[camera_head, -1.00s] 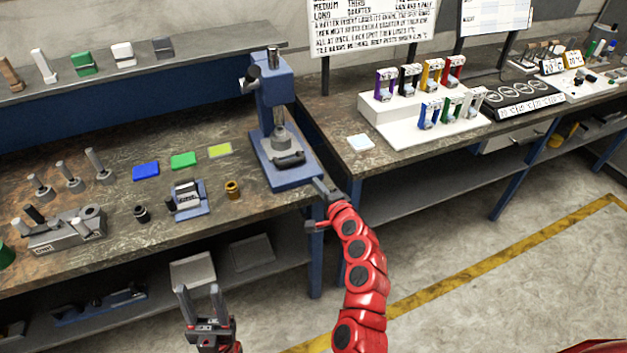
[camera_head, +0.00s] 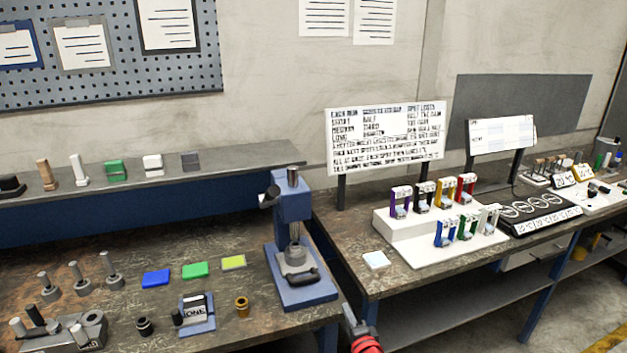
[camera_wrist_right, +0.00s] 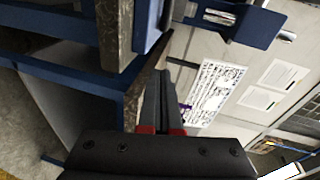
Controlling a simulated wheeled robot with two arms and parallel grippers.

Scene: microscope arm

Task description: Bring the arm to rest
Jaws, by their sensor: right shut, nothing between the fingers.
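A blue bench stand (camera_head: 293,205) with an upright column, a grey round piece and a dark part on its base stands at the right end of the left bench. My right gripper (camera_head: 348,312) is at the bottom edge of the head view, just right of and below the base's near right corner. In the right wrist view its fingers (camera_wrist_right: 165,90) are shut together with nothing between them. Blue parts of the stand (camera_wrist_right: 232,22) show at the top of that view. I cannot tell whether the fingers touch anything. My left gripper is not in view.
The left bench (camera_head: 115,290) holds coloured pads, metal posts, a small blue fixture (camera_head: 195,315) and brass and black pieces. The right bench (camera_head: 400,277) holds a white stepped rack (camera_head: 395,222) with several coloured clips. Signboards (camera_head: 387,140) stand behind. A gap separates the benches.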

